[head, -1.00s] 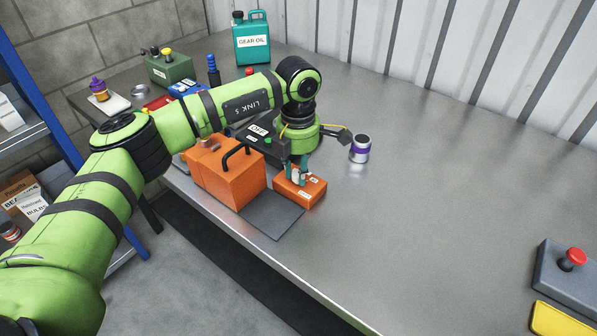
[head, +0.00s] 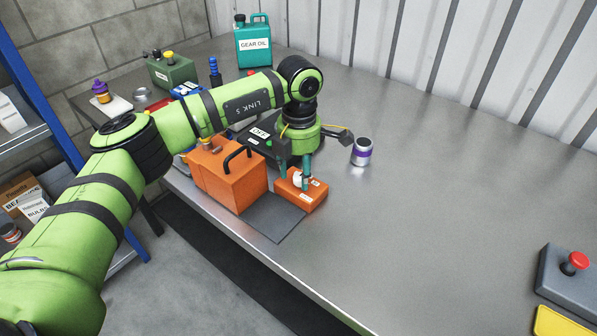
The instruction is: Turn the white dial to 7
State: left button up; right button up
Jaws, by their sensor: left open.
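The white dial (head: 298,181) sits on top of a small orange box (head: 312,197) near the front edge of the bench. My left gripper (head: 295,180) points down over this box from above. Its teal fingers are apart, one on either side of the dial, and partly hide it. I cannot tell whether a finger touches the dial, and its markings are too small to read. My right gripper is not in view.
A larger orange box (head: 232,182) with a black handle stands left of the dial box, by a dark flat plate (head: 275,222). A white-and-purple can (head: 361,152) stands to the right. A red-button box (head: 572,270) is far right. The middle bench is clear.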

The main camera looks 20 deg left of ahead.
aim_at(298, 176)
pick_arm(q)
notch_tip(298, 176, up, 11)
jog(key=shift+r, duration=0.15)
dwell(0.5)
